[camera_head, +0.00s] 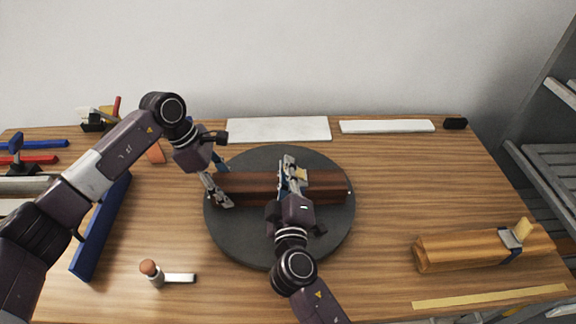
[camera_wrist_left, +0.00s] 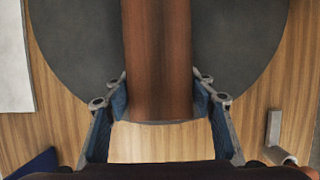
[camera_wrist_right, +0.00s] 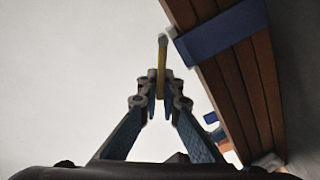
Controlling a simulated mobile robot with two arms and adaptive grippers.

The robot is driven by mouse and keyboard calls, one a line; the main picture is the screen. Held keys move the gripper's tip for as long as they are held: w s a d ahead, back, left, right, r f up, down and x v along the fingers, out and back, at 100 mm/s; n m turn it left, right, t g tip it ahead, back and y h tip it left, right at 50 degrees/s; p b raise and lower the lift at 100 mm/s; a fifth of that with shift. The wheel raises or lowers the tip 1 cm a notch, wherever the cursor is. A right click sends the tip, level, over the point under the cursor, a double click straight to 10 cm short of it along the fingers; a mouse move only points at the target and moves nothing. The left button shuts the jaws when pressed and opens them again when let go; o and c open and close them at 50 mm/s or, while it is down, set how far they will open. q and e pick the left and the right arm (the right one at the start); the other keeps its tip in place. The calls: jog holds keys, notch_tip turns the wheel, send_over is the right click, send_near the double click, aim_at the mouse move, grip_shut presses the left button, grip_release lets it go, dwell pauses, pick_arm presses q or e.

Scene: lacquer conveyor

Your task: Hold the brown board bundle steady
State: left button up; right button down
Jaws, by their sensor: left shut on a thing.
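The brown board bundle (camera_head: 247,187) lies across a dark round turntable (camera_head: 243,247). My left gripper (camera_head: 215,187) is shut on the bundle's left end; the left wrist view shows its fingers (camera_wrist_left: 160,108) on both sides of the boards (camera_wrist_left: 158,60). My right gripper (camera_head: 292,171) is at the bundle's middle. In the right wrist view a blue band (camera_wrist_right: 222,30) wraps the bundle. A thin yellow piece (camera_wrist_right: 161,65) stands between the right fingertips (camera_wrist_right: 161,100). Whether they press on it is unclear.
A light wooden bundle (camera_head: 460,249) with a strap and clamp lies at the right. A blue bar (camera_head: 101,228) lies at the left. A small brown-topped object (camera_head: 151,272) is at the front. White panels (camera_head: 278,129) lie at the back.

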jog(key=shift+f, duration=0.1)
jog(key=c, duration=2.1)
grip_release()
notch_tip(320, 180, up, 10)
jog(key=shift+r, duration=0.1)
